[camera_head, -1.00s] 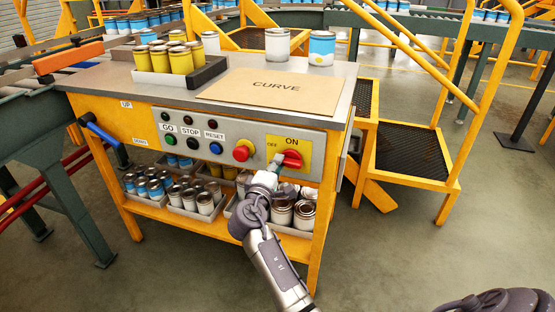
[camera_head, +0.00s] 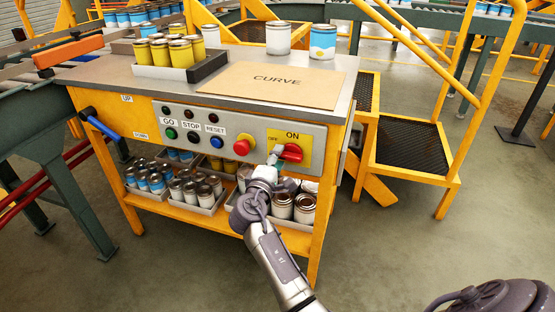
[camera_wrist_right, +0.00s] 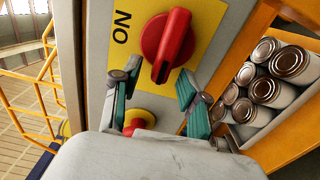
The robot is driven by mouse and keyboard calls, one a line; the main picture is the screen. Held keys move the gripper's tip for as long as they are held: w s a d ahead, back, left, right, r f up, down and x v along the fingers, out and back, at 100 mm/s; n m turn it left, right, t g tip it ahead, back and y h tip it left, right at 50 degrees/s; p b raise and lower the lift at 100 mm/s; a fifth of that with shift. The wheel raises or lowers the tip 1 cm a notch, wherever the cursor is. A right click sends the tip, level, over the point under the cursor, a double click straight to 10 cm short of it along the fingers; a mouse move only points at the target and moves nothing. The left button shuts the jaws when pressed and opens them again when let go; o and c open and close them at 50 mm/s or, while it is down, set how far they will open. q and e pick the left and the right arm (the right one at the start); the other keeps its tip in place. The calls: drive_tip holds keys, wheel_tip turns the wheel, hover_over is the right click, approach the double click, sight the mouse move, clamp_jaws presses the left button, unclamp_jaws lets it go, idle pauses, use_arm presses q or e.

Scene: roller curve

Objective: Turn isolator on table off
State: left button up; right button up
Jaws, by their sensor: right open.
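The isolator is a red rotary knob (camera_head: 292,152) on a yellow plate with ON above it and OFF to its left, on the grey control panel at the table's front. In the right wrist view the knob (camera_wrist_right: 168,45) is large, its raised handle lying roughly along the panel's horizontal. My right gripper (camera_head: 275,157) is just in front of the knob, at its left side. In the wrist view its fingers (camera_wrist_right: 156,86) are open and empty, spread to either side below the handle's near end; contact cannot be told. My left gripper is not in view.
A red push button (camera_head: 242,147) on a yellow base sits left of the isolator, and shows between the fingers in the wrist view (camera_wrist_right: 139,117). Green, black and blue buttons are farther left. Cans (camera_head: 282,206) fill trays on the shelf below. Yellow steps (camera_head: 408,160) stand right.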

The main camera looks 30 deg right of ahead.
drive_tip(key=v, duration=0.7)
drive_tip(key=shift+s+a, duration=0.15)
drive_tip(key=shift+a, duration=0.05)
